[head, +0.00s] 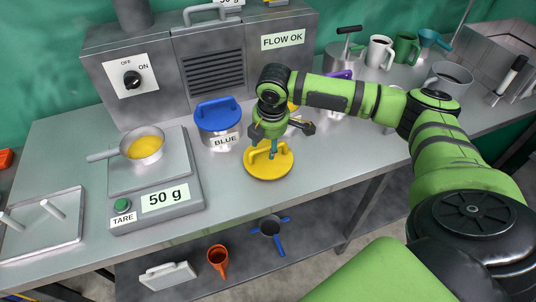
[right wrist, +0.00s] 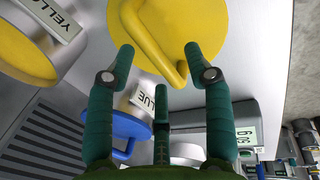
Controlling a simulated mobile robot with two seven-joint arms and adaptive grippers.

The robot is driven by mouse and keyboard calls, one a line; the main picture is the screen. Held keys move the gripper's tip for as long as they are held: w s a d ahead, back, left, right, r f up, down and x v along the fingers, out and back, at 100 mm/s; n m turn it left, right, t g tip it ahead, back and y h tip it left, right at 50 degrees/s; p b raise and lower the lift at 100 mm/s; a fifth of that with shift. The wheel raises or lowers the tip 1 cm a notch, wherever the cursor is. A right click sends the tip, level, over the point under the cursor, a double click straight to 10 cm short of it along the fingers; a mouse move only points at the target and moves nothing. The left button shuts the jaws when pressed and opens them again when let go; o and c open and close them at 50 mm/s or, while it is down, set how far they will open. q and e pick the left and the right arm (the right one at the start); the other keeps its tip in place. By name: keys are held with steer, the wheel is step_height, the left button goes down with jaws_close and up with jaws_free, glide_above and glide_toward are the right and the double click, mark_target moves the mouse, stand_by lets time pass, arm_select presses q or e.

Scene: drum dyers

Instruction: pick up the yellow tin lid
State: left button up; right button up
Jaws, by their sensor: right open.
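The yellow tin lid (head: 283,166) lies flat on the metal table, in front of the blue-lidded tin, with its arched handle (head: 258,155) up. My right gripper (head: 272,148) is just above the lid, fingers pointing down at the handle. In the right wrist view the lid (right wrist: 205,25) fills the top, and its handle (right wrist: 152,42) shows between the spread, open fingers (right wrist: 160,62). I cannot tell whether a finger touches it. A tin labelled "YELLO…" (right wrist: 62,25) with yellow in it stands close by; my arm mostly hides it in the head view. My left gripper is out of view.
The blue-lidded tin (head: 218,118) stands just left of my right gripper. A scale (head: 155,200) with a pan of yellow (head: 145,147) is further left. A grey machine (head: 190,65) stands behind. Mugs (head: 380,52) are at the back right. The table's front edge is near the lid.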

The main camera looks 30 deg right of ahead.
mark_target(266, 147)
steer(key=f, duration=0.1)
steer(key=w+f, duration=0.1)
steer(key=shift+f, duration=0.3)
steer(key=shift+d+f, duration=0.1)
steer(key=shift+f, duration=0.2)
steer(key=c, duration=1)
jaws_close()
steer(key=shift+w+r, duration=0.1)
steer(key=shift+r, duration=0.55)
step_height(266, 147, up, 3)
steer(key=shift+f+b, duration=0.15)
steer(key=shift+b, duration=0.4)
arm_select(q)
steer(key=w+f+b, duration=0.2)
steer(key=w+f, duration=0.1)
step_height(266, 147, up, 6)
steer(key=p, duration=0.6)
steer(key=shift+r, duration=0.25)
arm_select(e)
steer(key=s+d+r, duration=0.8)
steer(key=r, duration=0.4)
steer(key=shift+s+d, duration=0.15)
